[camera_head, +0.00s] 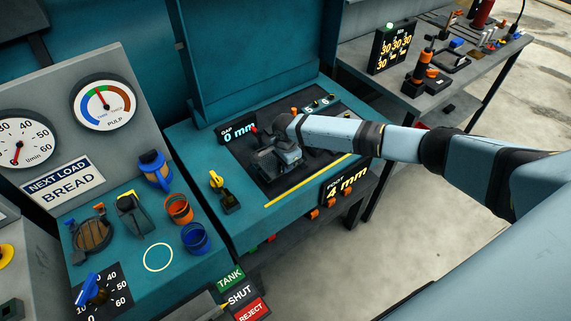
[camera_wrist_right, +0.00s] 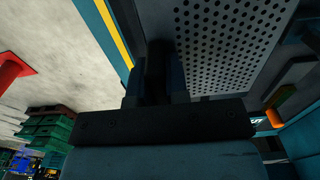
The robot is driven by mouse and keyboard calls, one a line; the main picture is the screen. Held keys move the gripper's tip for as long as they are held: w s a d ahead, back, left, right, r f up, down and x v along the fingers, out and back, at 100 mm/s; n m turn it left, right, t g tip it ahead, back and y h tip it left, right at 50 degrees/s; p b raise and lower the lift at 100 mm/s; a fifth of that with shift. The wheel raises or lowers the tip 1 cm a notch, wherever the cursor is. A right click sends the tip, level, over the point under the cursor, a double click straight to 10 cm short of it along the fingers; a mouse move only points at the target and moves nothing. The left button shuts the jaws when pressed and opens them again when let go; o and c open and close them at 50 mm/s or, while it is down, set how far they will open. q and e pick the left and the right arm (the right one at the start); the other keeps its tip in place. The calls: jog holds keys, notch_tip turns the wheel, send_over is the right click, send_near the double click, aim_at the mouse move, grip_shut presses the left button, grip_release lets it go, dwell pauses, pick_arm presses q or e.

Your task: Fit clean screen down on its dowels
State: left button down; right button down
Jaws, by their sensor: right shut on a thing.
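A grey perforated screen (camera_wrist_right: 235,40) fills the upper right of the right wrist view, close to the fingers. My right gripper (camera_wrist_right: 158,85) is shut on it at a dark part by its edge; the exact grip is in shadow. In the head view my right gripper (camera_head: 280,158) is low over the dark recessed bed of the teal machine (camera_head: 180,135). The arm and hand hide most of the screen there. I cannot make out the dowels or whether the screen touches them. My left gripper is in neither view.
A "0 mm" gap display (camera_head: 238,133) and a yellow-handled lever (camera_head: 217,182) stand left of the bed. An orange cup (camera_head: 178,208) and a blue cup (camera_head: 196,238) stand on the left bench. A tool table (camera_head: 455,80) is at the back right.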

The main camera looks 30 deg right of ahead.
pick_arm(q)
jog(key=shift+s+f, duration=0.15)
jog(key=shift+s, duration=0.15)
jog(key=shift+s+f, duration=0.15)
pick_arm(e)
jog(key=shift+f, duration=0.2)
jog(key=shift+f, duration=0.3)
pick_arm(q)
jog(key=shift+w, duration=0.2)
pick_arm(e)
jog(key=shift+f, duration=0.1)
jog(key=shift+f, duration=0.35)
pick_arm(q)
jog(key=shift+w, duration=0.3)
pick_arm(e)
jog(key=shift+f, duration=0.1)
pick_arm(q)
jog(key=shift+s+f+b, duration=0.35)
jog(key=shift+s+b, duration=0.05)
jog(key=shift+b, duration=0.05)
pick_arm(e)
jog(key=shift+f, duration=0.6)
jog(key=c, duration=1)
grip_release()
jog(key=shift+c, duration=0.2)
jog(key=shift+s, duration=0.1)
